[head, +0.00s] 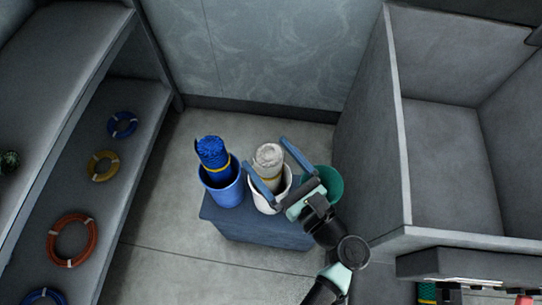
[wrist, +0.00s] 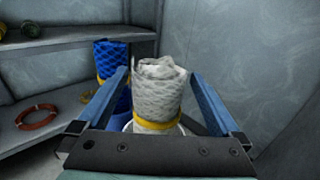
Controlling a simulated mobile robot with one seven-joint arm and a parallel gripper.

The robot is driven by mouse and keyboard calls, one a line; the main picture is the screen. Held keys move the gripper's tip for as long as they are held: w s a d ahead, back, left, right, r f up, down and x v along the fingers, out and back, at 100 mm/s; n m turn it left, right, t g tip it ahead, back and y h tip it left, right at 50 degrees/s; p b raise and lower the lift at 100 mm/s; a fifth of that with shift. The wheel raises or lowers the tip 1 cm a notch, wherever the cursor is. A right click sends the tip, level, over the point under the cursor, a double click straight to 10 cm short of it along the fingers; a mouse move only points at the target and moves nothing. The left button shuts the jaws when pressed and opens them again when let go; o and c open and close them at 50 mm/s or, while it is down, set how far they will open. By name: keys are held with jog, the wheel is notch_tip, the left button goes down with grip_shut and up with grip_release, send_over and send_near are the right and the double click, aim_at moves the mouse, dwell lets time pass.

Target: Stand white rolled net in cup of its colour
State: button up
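The white rolled net (head: 268,160) with a yellow band stands upright in the white cup (head: 264,205) on a blue-grey stand. My gripper (head: 265,160) is open, with its two blue fingers on either side of the white net. In the wrist view the white net (wrist: 158,90) rises between the fingers (wrist: 158,85), with a gap visible on both sides. The white cup's rim (wrist: 183,127) shows just below it, mostly hidden by my gripper.
A blue rolled net (head: 211,152) stands in a blue cup (head: 226,192) to the left. A green cup (head: 333,185) stands to the right, partly behind my gripper. The stand (head: 255,232) carries the cups. Shelves with ring buoys (head: 72,240) are at left, a grey bin (head: 375,130) at right.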

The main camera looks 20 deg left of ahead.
jog(key=shift+f, duration=0.1)
jog(key=shift+d, duration=0.1)
jog(key=p+v, duration=0.2)
jog(key=v, duration=1)
jog(key=shift+s+d, duration=0.25)
jog(key=shift+d, duration=0.1)
dwell(0.5)
